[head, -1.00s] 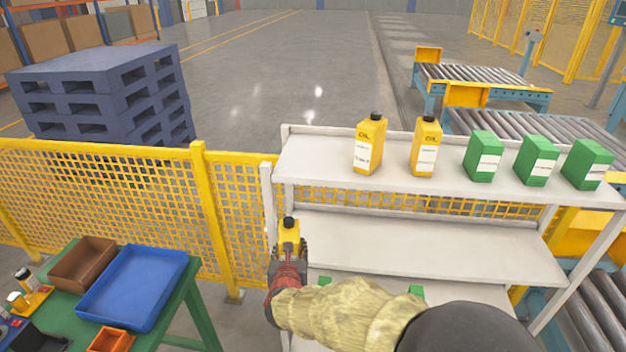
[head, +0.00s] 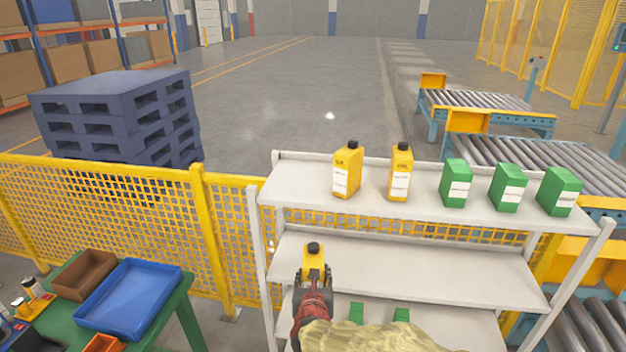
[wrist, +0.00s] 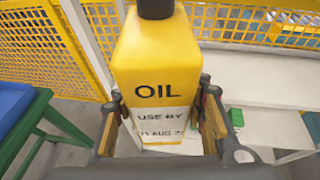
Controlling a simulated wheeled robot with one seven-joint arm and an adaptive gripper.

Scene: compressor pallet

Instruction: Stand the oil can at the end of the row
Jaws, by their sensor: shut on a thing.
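My gripper (head: 313,282) is shut on a yellow oil can (head: 314,260) with a black cap. It holds the can upright in front of the left part of the shelf rack. The wrist view shows the can (wrist: 158,75) close up, with "OIL" and a "USE BY" label facing me, between the two fingers (wrist: 160,120). On the rack's top shelf (head: 300,185) stands a row: a yellow can (head: 347,172) at the left, a second yellow can (head: 400,174), then green boxes (head: 456,183), (head: 507,188) and (head: 559,192) to the right.
The middle shelf (head: 420,270) is bare where visible. Green tops (head: 356,313) show on the lower shelf, partly hidden by my arm. A yellow mesh fence (head: 110,220) runs behind and left. A green table with a blue tray (head: 130,298) stands at left. Roller conveyors (head: 475,100) lie at right.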

